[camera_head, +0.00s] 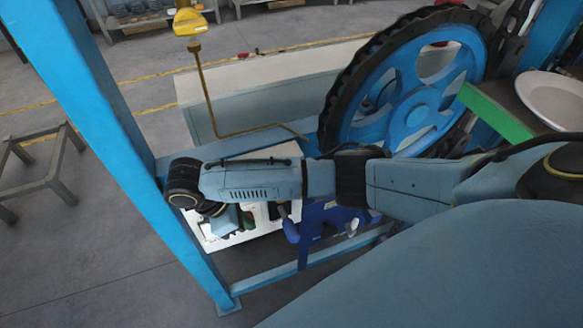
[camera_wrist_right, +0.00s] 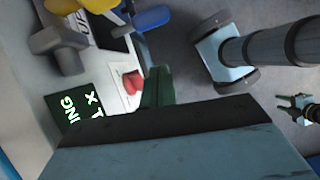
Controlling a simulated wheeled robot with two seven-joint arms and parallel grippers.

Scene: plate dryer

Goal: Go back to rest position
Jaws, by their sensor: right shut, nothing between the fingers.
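My right arm reaches in from the right in the head view and bends down at its left end. My right gripper (camera_head: 246,217) is partly hidden under the forearm, low beside a white control box (camera_head: 222,242). In the right wrist view, the dark green fingers of the right gripper (camera_wrist_right: 157,87) are together and empty. They are near a red button (camera_wrist_right: 132,82) on the box; I cannot tell whether they touch it. I do not make out my left gripper in the head view.
A blue post (camera_head: 95,130) stands left of my arm, and a large blue wheel (camera_head: 415,105) stands behind it. A white plate (camera_head: 550,98) is at the right. Yellow (camera_wrist_right: 65,6) and blue (camera_wrist_right: 152,18) knobs stick out beside the button.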

